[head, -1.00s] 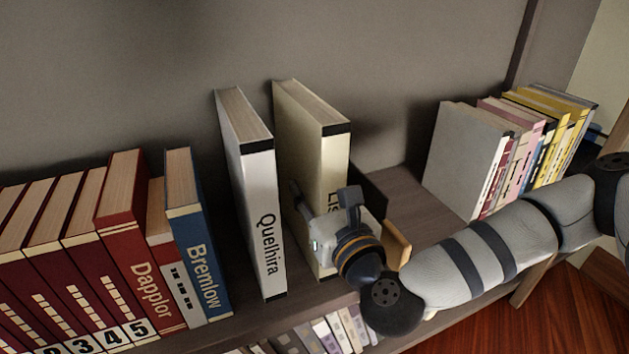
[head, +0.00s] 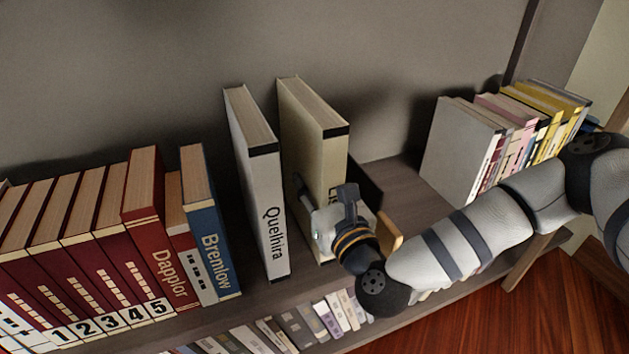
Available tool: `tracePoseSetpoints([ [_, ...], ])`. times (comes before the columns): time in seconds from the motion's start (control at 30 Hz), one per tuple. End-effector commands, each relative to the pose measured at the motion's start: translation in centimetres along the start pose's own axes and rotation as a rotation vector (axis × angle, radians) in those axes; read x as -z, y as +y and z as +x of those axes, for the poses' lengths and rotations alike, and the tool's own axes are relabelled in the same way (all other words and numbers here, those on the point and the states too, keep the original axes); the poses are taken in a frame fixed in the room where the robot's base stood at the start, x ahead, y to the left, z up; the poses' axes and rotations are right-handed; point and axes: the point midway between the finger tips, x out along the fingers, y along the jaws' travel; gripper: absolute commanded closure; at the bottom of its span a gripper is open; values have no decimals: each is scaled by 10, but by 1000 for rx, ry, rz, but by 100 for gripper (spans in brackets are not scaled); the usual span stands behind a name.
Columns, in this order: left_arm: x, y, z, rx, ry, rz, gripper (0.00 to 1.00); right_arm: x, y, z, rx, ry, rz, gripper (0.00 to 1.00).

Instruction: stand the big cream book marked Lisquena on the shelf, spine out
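Whether the fingers press on the book cannot be made out. My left gripper is not in view.
The white Quelhira book (head: 262,190) stands just left, a narrow gap away. Further left are the blue Bremlow book (head: 207,240), the red Dapplor book (head: 150,235) and numbered red volumes. A dark panel with a wooden edge (head: 389,233) is to the right, then bare shelf (head: 412,200) and a grey book (head: 458,155).

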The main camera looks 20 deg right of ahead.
Motion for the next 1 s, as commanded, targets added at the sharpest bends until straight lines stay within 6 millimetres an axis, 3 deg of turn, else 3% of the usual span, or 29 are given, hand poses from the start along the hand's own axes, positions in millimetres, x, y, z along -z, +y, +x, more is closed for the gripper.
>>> tracePoseSetpoints([
  [0.23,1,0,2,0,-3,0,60,-3,0,2,1,-15,2,100],
  [0.27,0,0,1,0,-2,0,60,-3,0,2,1,-15,2,62],
  [0.33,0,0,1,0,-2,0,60,-2,0,1,1,-13,2,46],
  [0.7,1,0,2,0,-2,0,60,6,0,-8,-2,9,0,45],
  [1.0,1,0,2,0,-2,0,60,4,0,-83,-2,4,1,45],
])
